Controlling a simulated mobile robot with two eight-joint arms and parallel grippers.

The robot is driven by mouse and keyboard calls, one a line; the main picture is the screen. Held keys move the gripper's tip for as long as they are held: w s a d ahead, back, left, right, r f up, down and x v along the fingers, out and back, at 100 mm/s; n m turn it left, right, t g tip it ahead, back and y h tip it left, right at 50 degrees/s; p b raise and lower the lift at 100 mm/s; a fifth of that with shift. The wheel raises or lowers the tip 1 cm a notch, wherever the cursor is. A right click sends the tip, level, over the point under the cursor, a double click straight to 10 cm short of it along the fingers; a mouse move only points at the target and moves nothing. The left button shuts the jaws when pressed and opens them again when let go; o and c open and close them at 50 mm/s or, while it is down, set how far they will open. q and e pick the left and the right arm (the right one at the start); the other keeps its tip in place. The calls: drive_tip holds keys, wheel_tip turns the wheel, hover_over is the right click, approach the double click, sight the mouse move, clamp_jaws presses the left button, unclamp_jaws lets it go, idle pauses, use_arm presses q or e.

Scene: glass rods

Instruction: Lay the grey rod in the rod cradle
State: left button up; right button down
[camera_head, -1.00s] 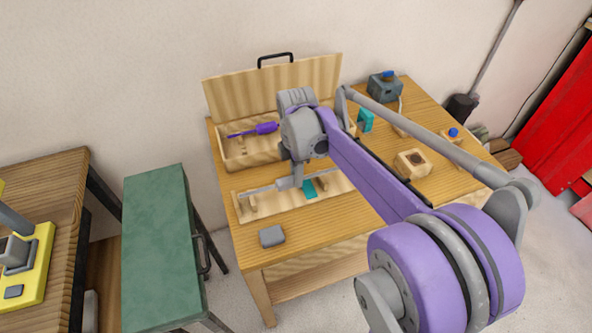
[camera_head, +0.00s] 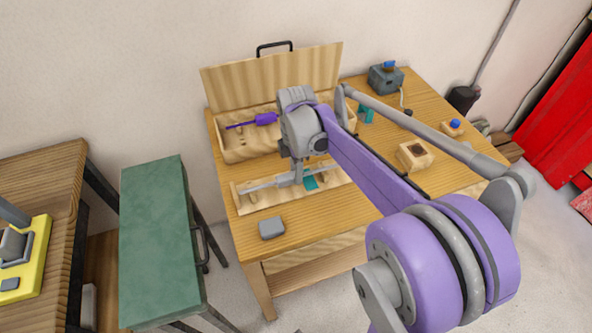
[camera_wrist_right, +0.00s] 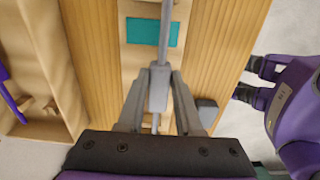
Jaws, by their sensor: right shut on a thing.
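The grey rod (camera_head: 258,187) is held level by my right gripper (camera_head: 297,178), along the rod cradle. The cradle is a shallow wooden tray (camera_head: 273,204) with small wooden supports and a teal patch (camera_head: 311,182), at the front of the table. In the right wrist view my right gripper (camera_wrist_right: 158,90) is shut on the rod's thicker light-grey middle, and the thin rod (camera_wrist_right: 168,25) runs away over the teal patch (camera_wrist_right: 152,32). Whether the rod touches the supports I cannot tell.
Behind the cradle an open wooden box (camera_head: 238,149) holds a purple tool (camera_head: 266,118). A grey block (camera_head: 272,228) lies at the table's front left. A wooden block with a hole (camera_head: 416,156) and a blue-topped device (camera_head: 386,79) stand to the right.

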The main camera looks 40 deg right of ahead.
drive_tip(key=shift+r, duration=0.2)
drive_tip(key=shift+f+b, duration=0.55)
drive_tip(key=shift+f, duration=0.5)
idle(0.9)
drive_tip(key=c, duration=0.5)
unclamp_jaws()
drive_tip(key=shift+r, duration=0.1)
wheel_tip(320, 180, up, 11)
drive_tip(key=p, duration=0.1)
drive_tip(key=s+a+f+m+t+p, duration=0.1)
drive_tip(key=s+a+f+m+t, duration=0.1)
drive_tip(key=s+a+f+m, duration=0.3)
drive_tip(key=s+a+f+m+t+p, duration=0.1)
drive_tip(key=s+a+f+m+t, duration=0.2)
drive_tip(key=s+a+f+m, duration=0.2)
drive_tip(key=s+a+m, duration=0.3)
drive_tip(key=a+m, duration=0.1)
drive_tip(key=shift+s+a, duration=0.25)
drive_tip(key=shift+s, duration=0.05)
